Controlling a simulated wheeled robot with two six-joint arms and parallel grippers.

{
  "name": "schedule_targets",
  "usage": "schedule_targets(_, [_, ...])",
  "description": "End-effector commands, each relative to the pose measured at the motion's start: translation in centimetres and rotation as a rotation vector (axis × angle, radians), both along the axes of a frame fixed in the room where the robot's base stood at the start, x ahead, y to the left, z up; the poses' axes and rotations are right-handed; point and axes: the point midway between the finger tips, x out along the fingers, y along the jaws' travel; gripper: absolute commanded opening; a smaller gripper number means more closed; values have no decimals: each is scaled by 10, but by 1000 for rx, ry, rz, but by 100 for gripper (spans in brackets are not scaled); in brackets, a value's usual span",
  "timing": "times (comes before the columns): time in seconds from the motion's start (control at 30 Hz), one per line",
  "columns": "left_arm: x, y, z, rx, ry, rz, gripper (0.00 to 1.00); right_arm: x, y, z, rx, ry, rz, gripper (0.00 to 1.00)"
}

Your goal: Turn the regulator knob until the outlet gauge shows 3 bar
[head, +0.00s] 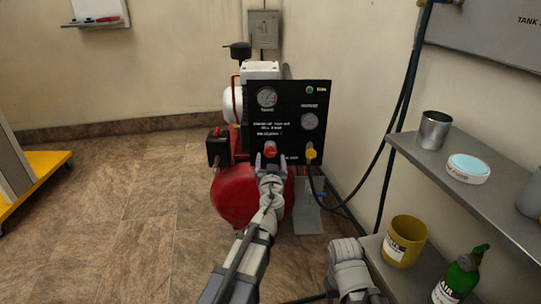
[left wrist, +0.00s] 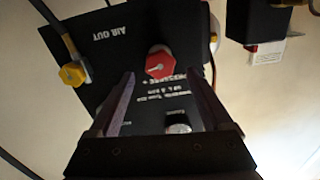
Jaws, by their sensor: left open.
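The black regulator panel (head: 290,95) carries two round gauges, an upper left one (head: 267,97) and a right one (head: 309,121). Their needles and labels are too small to read, so I cannot tell the outlet pressure. The red regulator knob (head: 270,148) sits low on the panel; it also shows in the left wrist view (left wrist: 160,65) with a white mark. My left gripper (head: 270,160) is open in front of the knob. In the left wrist view the knob appears between the fingertips (left wrist: 159,75); I cannot tell whether they touch it.
A yellow connector (head: 310,153) with a dark hose is close right of the knob. The red tank (head: 232,196) is below the panel. Shelves (head: 470,205) at right hold a metal cup (head: 434,130), a yellow mug (head: 404,241) and a green bottle (head: 458,278).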

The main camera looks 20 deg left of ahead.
Motion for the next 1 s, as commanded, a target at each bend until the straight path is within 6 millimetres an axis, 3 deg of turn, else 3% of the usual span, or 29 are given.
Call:
schedule_targets(0.03, [13, 3, 0, 0, 0, 1, 83, 0, 0, 0, 0, 0, 0, 50])
schedule_targets(0.2, [32, 9, 0, 0, 0, 0, 83, 0, 0, 0, 0, 0, 0, 50])
schedule_targets(0.5, [34, 10, 0, 0, 0, 0, 83, 0, 0, 0, 0, 0, 0, 50])
schedule_targets(1.0, [34, 10, 0, 0, 0, 0, 27, 0, 0, 0, 0, 0, 0, 50])
